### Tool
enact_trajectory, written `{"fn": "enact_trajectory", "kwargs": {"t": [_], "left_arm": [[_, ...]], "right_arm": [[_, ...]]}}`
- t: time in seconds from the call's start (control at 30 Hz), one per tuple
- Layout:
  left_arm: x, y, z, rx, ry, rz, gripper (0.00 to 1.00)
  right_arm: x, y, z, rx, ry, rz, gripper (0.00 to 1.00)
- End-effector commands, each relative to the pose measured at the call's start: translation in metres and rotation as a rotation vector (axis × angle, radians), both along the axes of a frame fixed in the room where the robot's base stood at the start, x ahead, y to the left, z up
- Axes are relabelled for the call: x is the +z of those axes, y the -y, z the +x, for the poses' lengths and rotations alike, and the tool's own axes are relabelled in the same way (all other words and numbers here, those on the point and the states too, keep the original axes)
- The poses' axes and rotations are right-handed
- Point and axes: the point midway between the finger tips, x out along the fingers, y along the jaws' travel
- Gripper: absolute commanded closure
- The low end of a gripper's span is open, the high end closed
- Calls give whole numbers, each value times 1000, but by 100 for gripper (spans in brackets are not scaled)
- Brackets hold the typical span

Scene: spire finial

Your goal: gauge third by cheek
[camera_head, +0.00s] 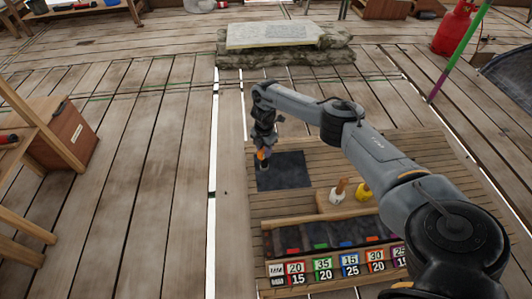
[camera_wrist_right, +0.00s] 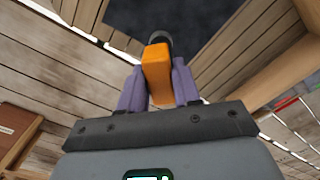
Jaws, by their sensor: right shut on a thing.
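My right gripper (camera_head: 264,148) is shut on an orange-handled tool (camera_head: 262,155), held at the left part of a dark square mat (camera_head: 288,172). In the right wrist view the orange handle (camera_wrist_right: 157,72) sits between the two purple fingers, with a dark round end beyond it, over the dark mat (camera_wrist_right: 205,18). I cannot tell whether the tool touches the mat. A rack (camera_head: 330,255) at the front has colour tabs and number labels such as 20/15 and 35/20. My left gripper is not in view.
A white piece with a wooden handle (camera_head: 339,192) and a yellow piece (camera_head: 363,191) stand right of the mat, behind the rack. A stone slab (camera_head: 275,36) lies at the back. A wooden box (camera_head: 58,133) stands left.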

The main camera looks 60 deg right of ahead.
Motion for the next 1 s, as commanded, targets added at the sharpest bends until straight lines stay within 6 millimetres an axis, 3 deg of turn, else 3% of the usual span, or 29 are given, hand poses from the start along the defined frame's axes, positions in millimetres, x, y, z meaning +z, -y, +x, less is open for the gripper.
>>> {"fn": "enact_trajectory", "kwargs": {"t": [0.57, 1.0], "left_arm": [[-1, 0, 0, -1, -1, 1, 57], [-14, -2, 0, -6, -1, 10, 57]], "right_arm": [[-1, 0, 0, 0, 1, 0, 100], [-19, 0, 0, -1, 1, 0, 100]]}}
